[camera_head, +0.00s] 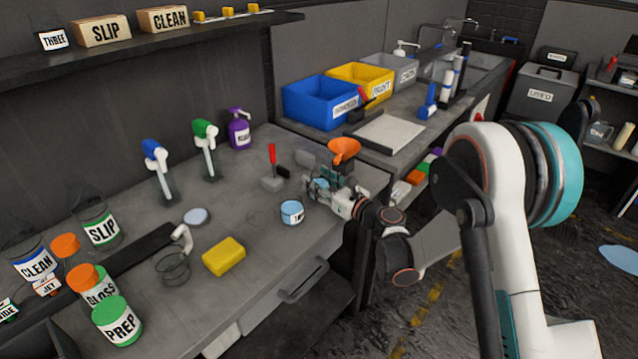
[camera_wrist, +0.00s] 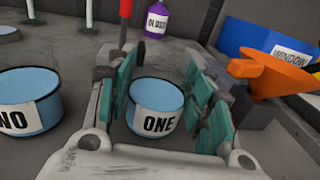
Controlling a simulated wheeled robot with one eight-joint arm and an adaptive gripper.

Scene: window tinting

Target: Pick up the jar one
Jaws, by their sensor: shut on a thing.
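The jar one is a small light-blue jar with a white label reading ONE (camera_wrist: 155,108). It sits between the teal pads of my gripper (camera_wrist: 163,100) in the wrist view, upright, with its label facing the camera. My gripper (camera_head: 322,188) is shut on it, near the right edge of the workbench. In the head view the fingers hide most of the jar, and I cannot tell whether it is off the bench. A similar light-blue jar two (camera_head: 292,212) stands just left of my gripper; it also shows in the wrist view (camera_wrist: 28,100).
An orange funnel (camera_head: 344,150) stands close behind my gripper. A red-handled tool (camera_head: 272,165) and a purple spray bottle (camera_head: 239,130) are behind to the left. A yellow sponge (camera_head: 223,257) lies at the front. A blue bin (camera_head: 300,104) stands on the right-hand counter.

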